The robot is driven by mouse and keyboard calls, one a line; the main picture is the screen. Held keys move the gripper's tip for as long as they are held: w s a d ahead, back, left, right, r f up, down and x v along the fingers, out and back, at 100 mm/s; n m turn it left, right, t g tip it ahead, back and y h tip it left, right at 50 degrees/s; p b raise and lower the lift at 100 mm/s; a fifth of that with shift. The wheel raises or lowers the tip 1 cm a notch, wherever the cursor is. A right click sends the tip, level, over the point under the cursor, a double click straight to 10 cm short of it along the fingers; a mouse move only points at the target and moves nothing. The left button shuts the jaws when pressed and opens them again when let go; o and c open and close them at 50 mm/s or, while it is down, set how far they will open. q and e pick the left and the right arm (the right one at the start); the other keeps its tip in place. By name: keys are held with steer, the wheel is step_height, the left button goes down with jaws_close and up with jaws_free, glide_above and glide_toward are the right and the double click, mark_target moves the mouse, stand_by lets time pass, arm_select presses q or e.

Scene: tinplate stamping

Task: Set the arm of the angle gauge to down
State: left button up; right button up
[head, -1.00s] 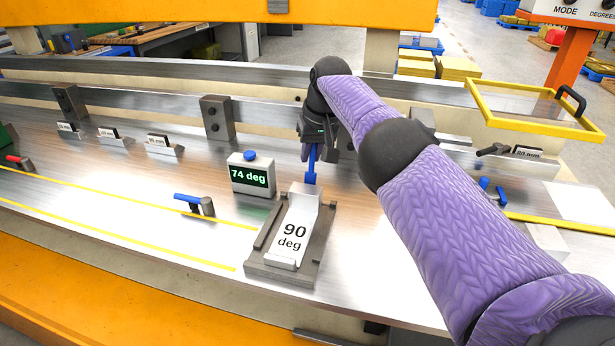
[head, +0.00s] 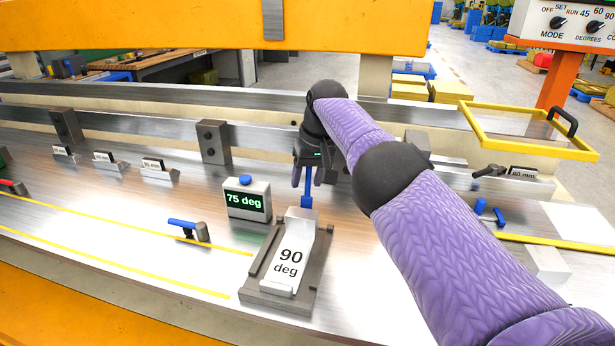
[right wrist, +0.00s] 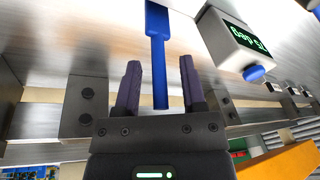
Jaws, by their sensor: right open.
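The angle gauge's blue arm (head: 306,192) stands upright behind a grey fixture holding a white block marked "90 deg" (head: 287,262). It also shows in the right wrist view (right wrist: 157,50), with a wider paddle end. A grey display box (head: 247,201) with a blue button reads "75 deg"; it shows at the upper right of the right wrist view (right wrist: 236,42). My right gripper (head: 303,182) is open around the blue arm. In the right wrist view its fingers (right wrist: 158,72) stand on either side of the arm, with gaps showing. My left gripper is out of view.
Small labelled blocks (head: 104,161) stand farther back left. A yellow-framed clear panel (head: 530,128) is at right. A mode panel (head: 575,22) is at upper right.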

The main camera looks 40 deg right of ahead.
steer(key=p+v, duration=0.2)
steer(key=v, duration=0.1)
steer(key=shift+r, duration=0.25)
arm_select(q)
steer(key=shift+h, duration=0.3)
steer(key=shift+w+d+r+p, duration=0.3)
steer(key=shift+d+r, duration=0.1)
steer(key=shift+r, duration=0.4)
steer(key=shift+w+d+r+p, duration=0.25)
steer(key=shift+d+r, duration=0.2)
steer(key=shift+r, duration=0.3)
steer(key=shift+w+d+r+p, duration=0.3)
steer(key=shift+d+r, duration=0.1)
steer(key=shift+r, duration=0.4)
arm_select(e)
steer(key=shift+v, duration=2.95)
